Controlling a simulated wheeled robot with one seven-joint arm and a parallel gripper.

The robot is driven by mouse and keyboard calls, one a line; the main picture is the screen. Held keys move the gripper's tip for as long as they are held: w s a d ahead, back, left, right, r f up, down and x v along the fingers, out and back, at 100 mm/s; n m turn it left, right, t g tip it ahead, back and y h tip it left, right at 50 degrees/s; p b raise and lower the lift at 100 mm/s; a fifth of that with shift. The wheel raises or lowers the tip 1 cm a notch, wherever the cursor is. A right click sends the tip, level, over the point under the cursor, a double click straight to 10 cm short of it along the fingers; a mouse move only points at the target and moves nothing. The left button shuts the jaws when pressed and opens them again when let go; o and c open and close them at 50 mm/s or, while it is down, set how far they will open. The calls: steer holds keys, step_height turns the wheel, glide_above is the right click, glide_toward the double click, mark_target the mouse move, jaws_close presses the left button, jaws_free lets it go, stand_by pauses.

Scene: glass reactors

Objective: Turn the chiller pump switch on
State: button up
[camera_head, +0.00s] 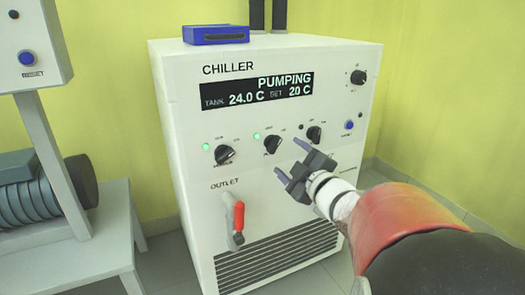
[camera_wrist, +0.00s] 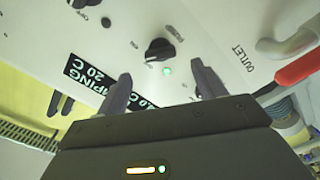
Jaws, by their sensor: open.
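The chiller (camera_head: 300,185) is a white cabinet whose display (camera_head: 257,91) reads PUMPING, tank 24.0 C, set 20 C. The pump switch (camera_head: 272,145) is the middle black knob of three in a row, with a lit green lamp (camera_head: 257,136) at its upper left. In the wrist view the pump switch (camera_wrist: 158,49) shows just beyond and between the fingertips. My gripper (camera_head: 291,160) is open and empty, in front of the panel, a little below and right of the pump switch. In the wrist view my gripper (camera_wrist: 162,70) shows no contact with the knob.
The left knob (camera_head: 223,154) has a lit green lamp; the right knob (camera_head: 314,134) has a dark lamp. A red-handled outlet valve (camera_head: 239,217) sticks out below left. A blue box (camera_head: 215,34) lies on top. A grey bench (camera_head: 80,250) stands at left.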

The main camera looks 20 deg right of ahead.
mark_target(277, 147)
steer(key=w, duration=0.7)
steer(key=shift+a, duration=0.15)
steer(key=c, duration=1)
steer(key=m, duration=0.3)
steer(key=shift+r+p, duration=0.1)
steer(key=shift+p, duration=0.3)
steer(key=shift+o, duration=0.2)
steer(key=shift+m, duration=1.1)
steer(key=o, duration=1)
steer(key=shift+c, duration=0.2)
